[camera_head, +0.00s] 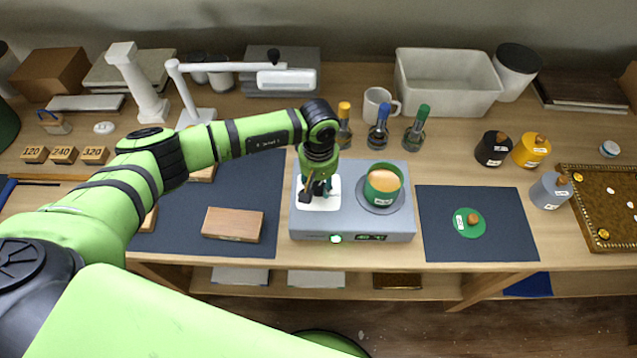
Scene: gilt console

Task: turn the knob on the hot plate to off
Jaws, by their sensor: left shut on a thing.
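The hot plate (300,226) is a grey box in the middle of the table. Its front face has a small round green-and-white control (335,239) and a dark panel (371,238) with small lit marks. I cannot read the control's setting. A green pot (383,190) with tan contents stands on the round plate at its right. A white square pad (331,204) lies on its left. My left gripper (316,194) points down over this pad, behind the front control and apart from it. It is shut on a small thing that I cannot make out. My right gripper is out of view.
A wooden block (232,224) lies on the dark mat to the left. Bottles, including a blue-topped one (379,130), and a white mug (376,102) stand behind. A green lid (468,223) lies on the right mat. The strip before the hot plate is clear.

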